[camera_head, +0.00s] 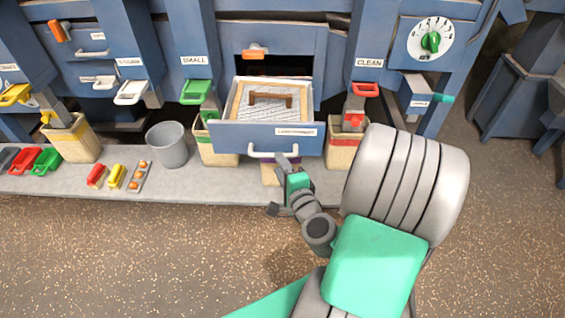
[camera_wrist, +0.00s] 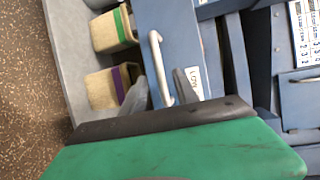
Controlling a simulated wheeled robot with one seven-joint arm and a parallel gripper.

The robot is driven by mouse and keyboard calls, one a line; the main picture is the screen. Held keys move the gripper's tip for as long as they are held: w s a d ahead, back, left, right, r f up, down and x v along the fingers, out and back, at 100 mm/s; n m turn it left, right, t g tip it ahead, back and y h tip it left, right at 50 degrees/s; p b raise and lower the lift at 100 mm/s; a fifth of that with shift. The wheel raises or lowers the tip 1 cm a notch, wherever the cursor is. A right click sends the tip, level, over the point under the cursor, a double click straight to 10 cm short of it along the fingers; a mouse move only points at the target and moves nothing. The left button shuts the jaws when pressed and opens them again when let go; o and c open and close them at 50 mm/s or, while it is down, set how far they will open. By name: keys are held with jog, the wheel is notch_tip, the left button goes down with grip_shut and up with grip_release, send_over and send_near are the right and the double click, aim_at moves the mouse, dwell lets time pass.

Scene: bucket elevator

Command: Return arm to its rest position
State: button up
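My gripper (camera_head: 284,172) is low in front of the open blue drawer (camera_head: 240,134), close to its white handle (camera_head: 273,153). In the wrist view my gripper's two grey fingers (camera_wrist: 161,88) are apart, with the handle (camera_wrist: 155,50) showing between them. I cannot tell whether a finger touches it. My arm reaches in from the lower right of the head view, bent at a large grey joint. The drawer holds a wood-framed tray (camera_head: 241,99) with a brown handle-like piece (camera_head: 270,98) on it.
A grey ledge (camera_head: 215,182) runs under the machine. Bins with a green band (camera_head: 216,152) and a red band (camera_head: 344,150) flank the drawer. A grey bucket (camera_head: 170,145) and coloured pieces (camera_head: 116,176) stand left. The speckled floor (camera_head: 120,255) is clear.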

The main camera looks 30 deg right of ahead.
jog(key=shift+v, duration=0.85)
jog(key=shift+a, duration=0.1)
jog(key=a+r+n+g+y+p, duration=0.1)
jog(key=a+n+g+y+p, duration=0.4)
jog(key=a+n, duration=0.75)
jog(key=s+d+r+n+g+h+p, duration=0.2)
jog(key=s+d+r+n+g+h, duration=0.1)
jog(key=s+r+n+g, duration=0.4)
notch_tip(320, 180, up, 4)
jog(key=shift+s+d+f+g+h, duration=0.1)
jog(key=shift+s+d+g+h, duration=0.25)
jog(key=shift+s, duration=0.7)
